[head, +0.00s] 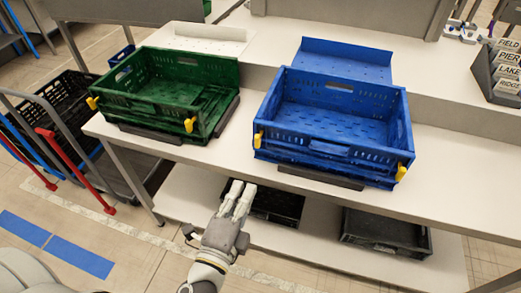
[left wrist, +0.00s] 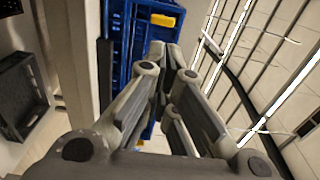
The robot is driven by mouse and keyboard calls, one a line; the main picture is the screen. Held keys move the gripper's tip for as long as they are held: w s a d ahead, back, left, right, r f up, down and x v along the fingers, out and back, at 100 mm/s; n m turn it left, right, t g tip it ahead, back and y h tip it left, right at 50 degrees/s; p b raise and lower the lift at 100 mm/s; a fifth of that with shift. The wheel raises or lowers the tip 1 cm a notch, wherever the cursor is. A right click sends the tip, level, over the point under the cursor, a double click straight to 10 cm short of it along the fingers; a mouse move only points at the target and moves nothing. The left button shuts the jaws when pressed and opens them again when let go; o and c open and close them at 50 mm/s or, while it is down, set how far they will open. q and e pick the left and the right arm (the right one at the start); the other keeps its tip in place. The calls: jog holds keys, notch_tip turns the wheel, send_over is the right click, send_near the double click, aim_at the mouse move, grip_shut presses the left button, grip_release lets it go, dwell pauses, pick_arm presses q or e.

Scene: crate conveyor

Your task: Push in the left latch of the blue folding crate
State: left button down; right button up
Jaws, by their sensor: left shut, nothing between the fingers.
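The blue folding crate (head: 335,166) stands open and empty on the white bench, right of centre. Its left latch (head: 258,140) is a yellow tab at the front left corner, sticking out. A matching yellow right latch (head: 401,172) is at the front right corner. My left gripper (head: 239,188) is shut and empty, in front of the bench edge, below and a little left of the left latch, apart from it. In the left wrist view its fingertips (left wrist: 172,52) point toward the blue crate, with a yellow latch (left wrist: 162,20) just beyond them. My right gripper is not in view.
A green crate (head: 212,122) with yellow latches stands left of the blue one. Black crates (head: 275,205) lie on the lower shelf. The bench front edge (head: 222,170) lies near my gripper. A dark cart with red and blue bars (head: 62,160) stands at left.

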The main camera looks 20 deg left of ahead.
pick_arm(q)
jog(key=p, duration=0.5)
send_near(266, 135)
jog(key=w, duration=0.3)
jog(key=shift+w+f, duration=0.25)
jog(key=shift+w, duration=0.2)
jog(key=shift+w+d+r, duration=0.1)
jog(key=shift+w, duration=0.9)
jog(key=shift+w+r, duration=0.1)
jog(key=shift+w, duration=0.15)
